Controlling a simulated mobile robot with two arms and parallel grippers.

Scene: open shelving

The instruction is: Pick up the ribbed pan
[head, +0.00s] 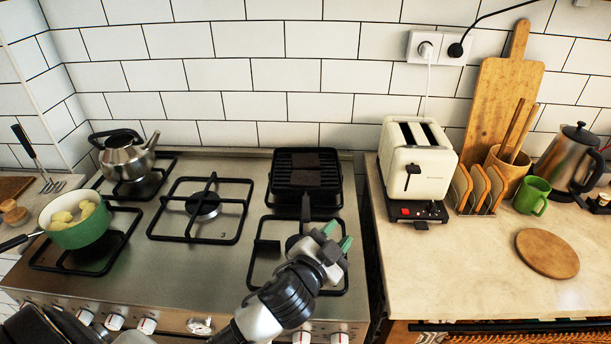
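The ribbed pan (284,178) is black and square, and sits on the back right burner of the stove. My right gripper is not in view.
A green pot (78,232) with food stands front left on the stove (190,265), a kettle (127,160) behind it. To the right, a toaster (418,160), rack (480,190), green mug (532,196) and round board (547,254) stand on the counter. The middle burner (203,205) is empty.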

